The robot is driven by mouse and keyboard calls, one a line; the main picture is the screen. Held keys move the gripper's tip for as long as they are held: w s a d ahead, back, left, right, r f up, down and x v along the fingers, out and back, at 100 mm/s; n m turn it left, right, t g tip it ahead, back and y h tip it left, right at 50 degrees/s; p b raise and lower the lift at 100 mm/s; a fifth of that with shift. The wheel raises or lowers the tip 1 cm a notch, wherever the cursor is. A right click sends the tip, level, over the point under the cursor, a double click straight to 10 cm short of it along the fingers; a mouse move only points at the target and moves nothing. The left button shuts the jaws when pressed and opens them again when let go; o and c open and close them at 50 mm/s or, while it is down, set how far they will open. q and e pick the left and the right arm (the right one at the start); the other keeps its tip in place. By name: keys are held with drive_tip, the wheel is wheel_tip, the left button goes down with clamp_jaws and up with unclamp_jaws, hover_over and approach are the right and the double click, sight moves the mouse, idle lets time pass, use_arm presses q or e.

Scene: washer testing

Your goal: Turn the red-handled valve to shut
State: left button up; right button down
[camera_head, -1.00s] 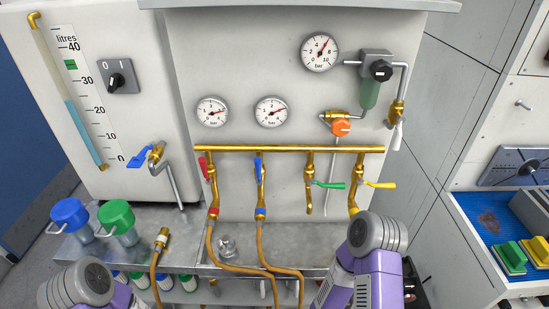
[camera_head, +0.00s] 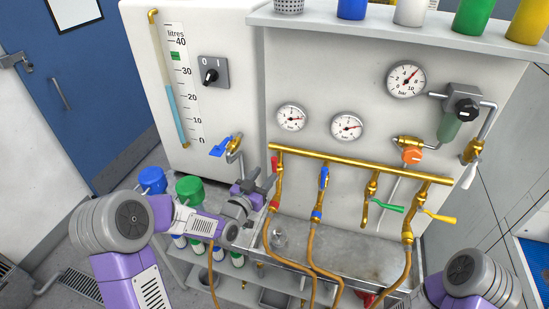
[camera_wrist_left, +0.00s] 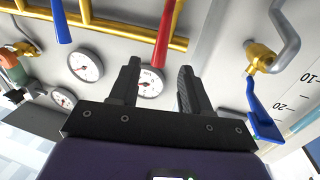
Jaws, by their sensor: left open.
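The red-handled valve is the leftmost on the brass manifold; its red handle (camera_head: 275,164) points up and down, roughly in line with its pipe. My left gripper (camera_head: 252,186) is open, just left of and slightly below the red handle in the head view. In the left wrist view the red handle (camera_wrist_left: 163,38) hangs above the gap between the open fingers (camera_wrist_left: 157,88), with nothing visible gripped. I cannot tell whether a finger touches it. My right arm shows at the lower right of the head view, but its gripper is out of frame.
The brass manifold (camera_head: 360,163) also carries blue (camera_head: 323,178), green (camera_head: 388,206) and yellow (camera_head: 440,217) handled valves. A blue-lever tap (camera_head: 221,147) is close by on the left. Blue (camera_head: 152,180) and green (camera_head: 190,188) lidded jars stand near my left forearm. Hoses hang below the manifold.

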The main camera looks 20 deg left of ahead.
sight(272, 165)
use_arm(q)
drive_tip(key=p+x, duration=0.1)
drive_tip(key=x, duration=0.6)
drive_tip(key=shift+w+d, duration=0.1)
drive_tip(key=shift+w, duration=0.1)
clamp_jaws()
